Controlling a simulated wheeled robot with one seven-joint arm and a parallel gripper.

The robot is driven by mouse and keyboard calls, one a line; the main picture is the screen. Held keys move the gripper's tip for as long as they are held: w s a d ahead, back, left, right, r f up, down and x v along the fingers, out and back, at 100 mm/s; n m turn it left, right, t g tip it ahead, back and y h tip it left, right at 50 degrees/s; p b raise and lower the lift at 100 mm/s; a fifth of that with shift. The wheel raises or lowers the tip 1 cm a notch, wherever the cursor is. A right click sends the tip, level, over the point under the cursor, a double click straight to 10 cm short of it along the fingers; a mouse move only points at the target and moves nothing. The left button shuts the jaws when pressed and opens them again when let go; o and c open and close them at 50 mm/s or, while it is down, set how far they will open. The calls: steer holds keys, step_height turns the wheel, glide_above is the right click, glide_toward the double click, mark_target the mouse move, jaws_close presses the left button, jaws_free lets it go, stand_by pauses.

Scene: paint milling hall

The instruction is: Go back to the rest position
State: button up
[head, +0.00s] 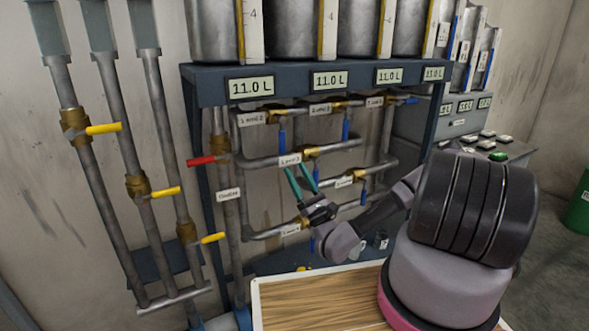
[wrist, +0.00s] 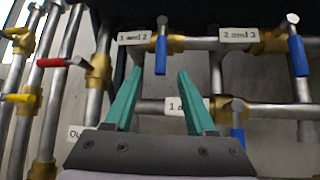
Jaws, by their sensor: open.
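My gripper (head: 300,178) is open and empty, its two teal fingers pointing up toward the pipework under the tank shelf. In the wrist view its fingertips (wrist: 159,75) are apart, with nothing between them but pipes and wall behind. A blue-handled valve (wrist: 162,58) labelled "1 and 2" shows just above and between the fingertips. A label (wrist: 187,106) beginning with "1" is partly hidden behind the right finger. Whether a finger touches any pipe or handle I cannot tell.
A red valve handle (head: 201,160) and several yellow ones, such as the top left one (head: 103,129), stick out at left. The blue shelf (head: 213,83) carries tanks with "11.0 L" displays. A wooden tabletop (head: 315,297) lies below. A green drum (head: 580,207) stands far right.

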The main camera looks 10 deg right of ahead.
steer(key=s+a+r+n+g, duration=0.2)
steer(key=s+r+n+g, duration=0.5)
steer(key=n+g, duration=0.75)
steer(key=s+a+r+n+g, duration=0.2)
steer(key=s+r+n+g, duration=0.2)
steer(key=s+n+g, duration=0.75)
steer(key=s+d+r+t+h, duration=0.1)
steer(key=d+r+t+h, duration=0.3)
steer(key=r, duration=0.6)
steer(key=s+d+r+t+h, duration=0.1)
steer(key=d+r+t+h, duration=0.4)
steer(key=d+r, duration=0.4)
steer(key=shift+s+d+r+h, duration=0.15)
steer(key=shift+d+r+h, duration=0.1)
steer(key=shift+r+h, duration=0.5)
steer(key=shift+d, duration=0.1)
